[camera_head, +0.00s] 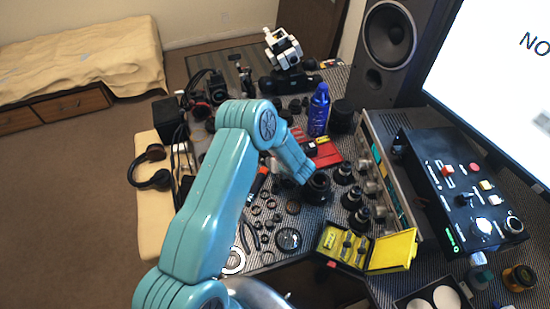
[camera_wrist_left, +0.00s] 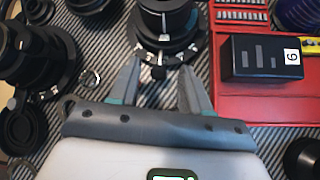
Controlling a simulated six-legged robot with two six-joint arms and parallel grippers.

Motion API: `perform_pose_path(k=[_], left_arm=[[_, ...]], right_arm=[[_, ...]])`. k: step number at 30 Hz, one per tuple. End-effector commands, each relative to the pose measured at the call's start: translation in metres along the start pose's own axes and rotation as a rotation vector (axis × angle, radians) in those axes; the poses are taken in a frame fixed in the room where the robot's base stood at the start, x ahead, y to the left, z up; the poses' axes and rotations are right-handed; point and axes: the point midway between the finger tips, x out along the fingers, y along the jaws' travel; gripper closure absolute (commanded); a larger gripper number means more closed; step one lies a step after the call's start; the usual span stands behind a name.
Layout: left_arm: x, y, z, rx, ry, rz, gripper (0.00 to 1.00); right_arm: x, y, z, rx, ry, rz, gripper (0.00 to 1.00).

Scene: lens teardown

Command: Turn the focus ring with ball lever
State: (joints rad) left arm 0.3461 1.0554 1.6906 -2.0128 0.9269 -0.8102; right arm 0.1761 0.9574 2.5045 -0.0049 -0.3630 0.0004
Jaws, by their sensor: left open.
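In the left wrist view, a black lens (camera_wrist_left: 168,28) stands upright at the top middle, with silver marks on its side. My left gripper (camera_wrist_left: 160,80) is open, with one grey finger on each side of the lever. The lever's tip lies between the fingertips, and I cannot tell whether either finger touches it. In the head view, my teal left arm reaches over the bench and hides its fingers. My right gripper is not in view.
A red tray (camera_wrist_left: 229,70) with a black box (camera_wrist_left: 262,58) marked 6 is close right of the gripper. Other lens parts (camera_wrist_left: 35,60) crowd the left. In the head view, a blue bottle (camera_head: 318,112), a yellow case (camera_head: 393,250) and a control box (camera_head: 462,190) stand nearby.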

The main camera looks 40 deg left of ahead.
Motion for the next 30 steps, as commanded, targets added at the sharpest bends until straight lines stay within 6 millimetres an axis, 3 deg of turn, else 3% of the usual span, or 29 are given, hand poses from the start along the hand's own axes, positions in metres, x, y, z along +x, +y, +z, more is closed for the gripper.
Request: perform_pose_path(k=[6, 15, 19, 20, 30], left_arm=[[0.022, 0.000, 0.001, 0.000, 0.000, 0.000, 0.53], [0.025, 0.000, 0.001, 0.001, 0.000, -0.001, 0.53], [0.024, 0.000, 0.001, 0.001, 0.000, -0.001, 0.95], [0.024, 0.000, 0.001, 0.001, 0.000, -0.001, 1.00], [0.034, 0.008, 0.004, 0.002, -0.002, -0.007, 1.00]], right_arm=[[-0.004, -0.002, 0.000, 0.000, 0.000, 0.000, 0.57], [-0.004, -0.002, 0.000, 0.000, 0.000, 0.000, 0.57], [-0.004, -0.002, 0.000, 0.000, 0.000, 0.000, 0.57], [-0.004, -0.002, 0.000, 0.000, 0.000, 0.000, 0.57], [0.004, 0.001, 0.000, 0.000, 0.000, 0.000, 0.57]])
